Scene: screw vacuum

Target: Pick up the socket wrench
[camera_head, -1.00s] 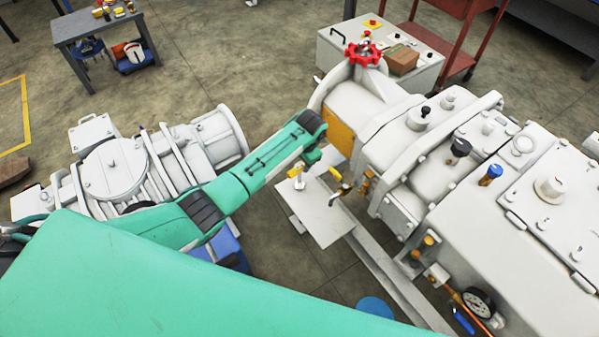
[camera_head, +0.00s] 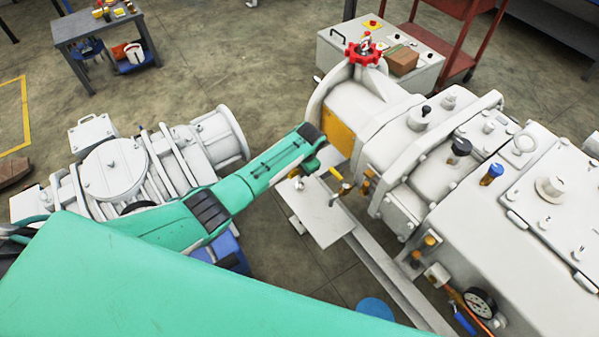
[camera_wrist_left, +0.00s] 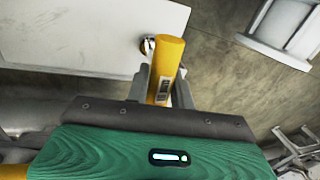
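A yellow cylindrical handle with a barcode label (camera_wrist_left: 168,62) shows in the left wrist view, and I take it to be the socket wrench; its far end is hidden. The two fingers of my left gripper (camera_wrist_left: 165,88) are on either side of it, and I cannot tell whether they press on it. In the head view my left gripper (camera_head: 306,168) is over the small white table (camera_head: 322,225), mostly hidden by my green arm. My right gripper is not in view.
A yellow-and-dark tool or valve part (camera_head: 341,187) is close to the right of the gripper. A second white machine (camera_head: 115,165) is at left.

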